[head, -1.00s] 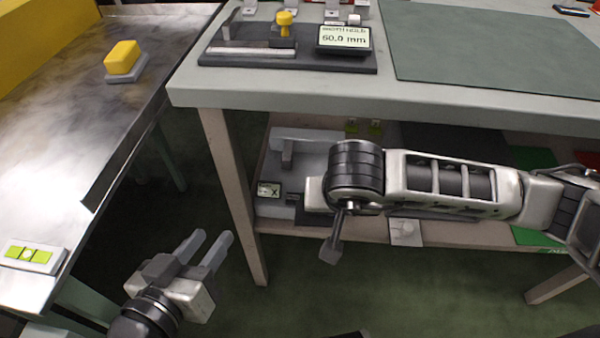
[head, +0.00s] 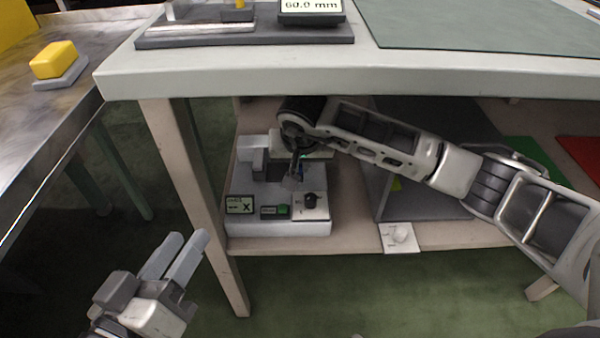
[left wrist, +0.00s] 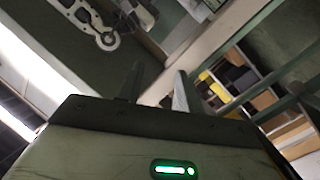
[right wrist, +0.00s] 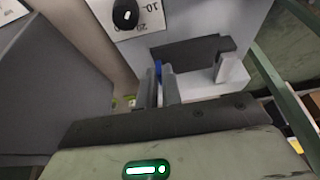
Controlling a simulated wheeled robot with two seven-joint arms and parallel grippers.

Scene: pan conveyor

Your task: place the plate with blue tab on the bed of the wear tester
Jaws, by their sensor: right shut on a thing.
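The wear tester (head: 250,214) is a light grey machine on the lower shelf, with a small display, a green button and a black knob on its front. My right gripper (head: 296,174) reaches in over its middle. In the right wrist view, my right gripper (right wrist: 160,85) is shut, with the blue tab (right wrist: 158,68) between its fingertips. The plate itself is mostly hidden; a dark grey slab (right wrist: 190,52) lies just beyond the fingertips, and I cannot tell whether it is the plate or the bed. My left gripper (head: 185,252) is open and empty, left of the shelf.
The upper tabletop (head: 230,76) overhangs the shelf, and its left leg (head: 192,200) stands beside the tester. A yellow block (head: 52,60) sits on the left bench.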

